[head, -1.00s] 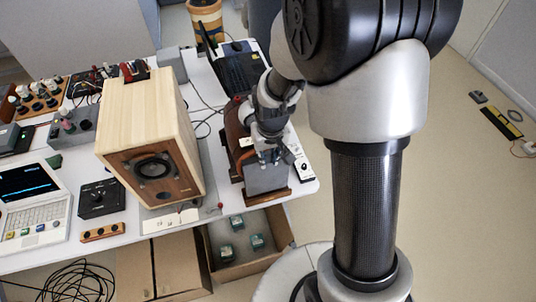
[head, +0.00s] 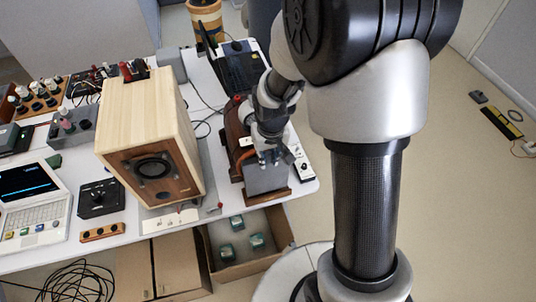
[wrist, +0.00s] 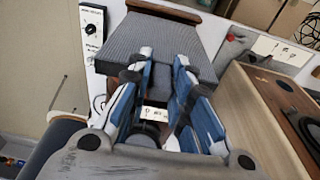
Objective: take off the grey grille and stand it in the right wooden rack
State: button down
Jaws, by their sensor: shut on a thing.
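The grey grille (head: 266,180) stands upright, or nearly so, at the right wooden rack (head: 262,199), near the table's front right corner. The rack's brown wooden end also shows beyond the grille in the wrist view (wrist: 165,9). My gripper (head: 272,156) is above the grille and shut on its upper edge; the fingers also show against the grille (wrist: 150,40) in the wrist view. Whether the lower edge is fully seated in the slot is hidden. The wooden speaker (head: 150,130) stands to the left with its front bare and its round driver showing.
A laptop-like instrument (head: 30,205), a black control box (head: 100,198) and a small wooden block (head: 102,233) are at the left. An open carton (head: 225,268) stands below the table edge.

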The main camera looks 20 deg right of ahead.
aim_at(268, 162)
jog(key=shift+f+b, duration=1.5)
jog(key=shift+f, duration=0.35)
dwell(1.6)
jog(key=c, duration=1.4)
grip_release()
jog(key=shift+o, duration=0.2)
jog(key=shift+r, duration=0.1)
notch_tip(268, 162, up, 12)
jog(key=s, duration=0.1)
jog(key=shift+s, duration=0.4)
jog(key=s+r+t, duration=0.1)
jog(key=s+r, duration=0.4)
jog(key=s, duration=0.4)
jog(key=s+r+t, duration=0.1)
jog(key=s+r, duration=0.4)
jog(key=s, duration=0.4)
jog(key=shift+r+t, duration=0.3)
jog(key=shift+t, duration=0.1)
